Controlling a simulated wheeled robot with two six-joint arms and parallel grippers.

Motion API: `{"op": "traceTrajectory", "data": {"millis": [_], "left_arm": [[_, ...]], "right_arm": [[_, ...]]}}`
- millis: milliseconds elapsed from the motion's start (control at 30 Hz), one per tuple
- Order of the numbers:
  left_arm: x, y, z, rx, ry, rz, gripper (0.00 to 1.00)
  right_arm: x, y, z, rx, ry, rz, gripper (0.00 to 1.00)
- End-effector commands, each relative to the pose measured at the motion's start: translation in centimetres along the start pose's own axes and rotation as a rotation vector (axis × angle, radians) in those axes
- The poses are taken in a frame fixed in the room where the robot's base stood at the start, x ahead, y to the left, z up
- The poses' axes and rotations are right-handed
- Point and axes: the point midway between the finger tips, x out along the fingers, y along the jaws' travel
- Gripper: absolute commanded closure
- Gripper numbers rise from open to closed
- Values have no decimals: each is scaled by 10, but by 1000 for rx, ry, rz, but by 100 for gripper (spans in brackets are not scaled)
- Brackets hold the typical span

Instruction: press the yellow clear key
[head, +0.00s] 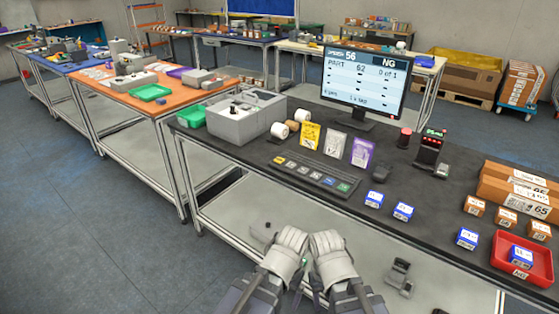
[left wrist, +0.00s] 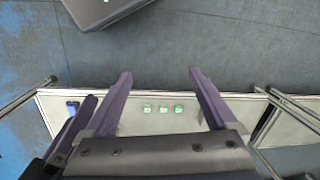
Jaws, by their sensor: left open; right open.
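A dark key strip (head: 312,177) lies on the black table in front of the monitor, with a row of coloured keys. The yellow key (head: 279,160) is at its left end; blue and green keys are at its right end. My left gripper (head: 289,241) and right gripper (head: 328,242) are side by side in front of the table's near edge, apart from the keys. In the left wrist view my left gripper (left wrist: 160,75) has its two fingers spread with nothing between the tips. The right gripper is open; its fingertips are hard to make out.
The monitor (head: 362,82) shows "NG". A grey machine (head: 238,118) stands left of the key strip, with yellow, white and purple packets behind the strip. Small blue boxes (head: 403,211), a red tray (head: 524,258) and brown cartons (head: 515,187) are at the right.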

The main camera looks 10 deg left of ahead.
Motion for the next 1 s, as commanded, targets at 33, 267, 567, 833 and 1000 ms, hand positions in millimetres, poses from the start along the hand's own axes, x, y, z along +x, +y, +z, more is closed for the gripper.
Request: {"op": "traceTrajectory", "data": {"millis": [33, 267, 567, 833, 1000], "left_arm": [[0, 0, 0, 0, 0, 0, 16], [0, 0, 0, 0, 0, 0, 42], [0, 0, 0, 0, 0, 0, 76], [0, 0, 0, 0, 0, 0, 100], [0, 0, 0, 0, 0, 0, 100]], "right_arm": [[0, 0, 0, 0, 0, 0, 50], [0, 0, 0, 0, 0, 0, 50], [0, 0, 0, 0, 0, 0, 50], [0, 0, 0, 0, 0, 0, 50], [0, 0, 0, 0, 0, 0, 50]]}}
